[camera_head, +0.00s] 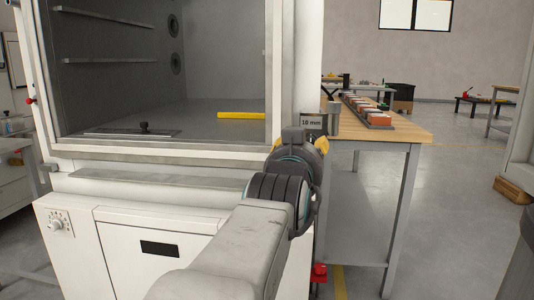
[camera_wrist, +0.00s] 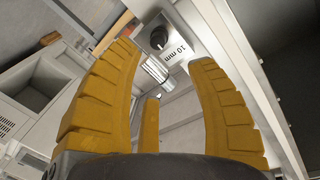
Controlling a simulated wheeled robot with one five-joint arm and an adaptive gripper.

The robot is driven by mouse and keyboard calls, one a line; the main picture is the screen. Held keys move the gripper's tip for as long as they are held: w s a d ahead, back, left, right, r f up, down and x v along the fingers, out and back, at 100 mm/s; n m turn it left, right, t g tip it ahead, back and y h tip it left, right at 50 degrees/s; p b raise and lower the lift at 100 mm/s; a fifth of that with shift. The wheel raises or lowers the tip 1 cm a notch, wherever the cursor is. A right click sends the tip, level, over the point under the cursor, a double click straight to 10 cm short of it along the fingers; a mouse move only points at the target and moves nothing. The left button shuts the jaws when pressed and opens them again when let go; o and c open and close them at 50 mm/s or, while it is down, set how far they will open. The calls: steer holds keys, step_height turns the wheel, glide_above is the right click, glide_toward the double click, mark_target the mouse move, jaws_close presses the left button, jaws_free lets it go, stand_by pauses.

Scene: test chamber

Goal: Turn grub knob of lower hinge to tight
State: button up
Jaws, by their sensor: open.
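A shiny metal cylinder (camera_wrist: 154,70) is beside the block. My gripper's yellow fingers (camera_wrist: 163,56) are spread wide and empty in the wrist view. The knob appears ahead between the fingertips, apart from them. I cannot tell the knob's setting.
The white test chamber (camera_head: 180,176) fills the left, with a yellow bar (camera_head: 241,115) inside. A wooden-topped table (camera_head: 398,134) with a row of orange-and-grey items (camera_head: 366,110) stands close on the right. A red knob (camera_head: 319,270) is low beside the chamber. Floor is free farther right.

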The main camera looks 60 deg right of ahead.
steer(key=shift+s+a, duration=0.15)
steer(key=shift+a, duration=0.4)
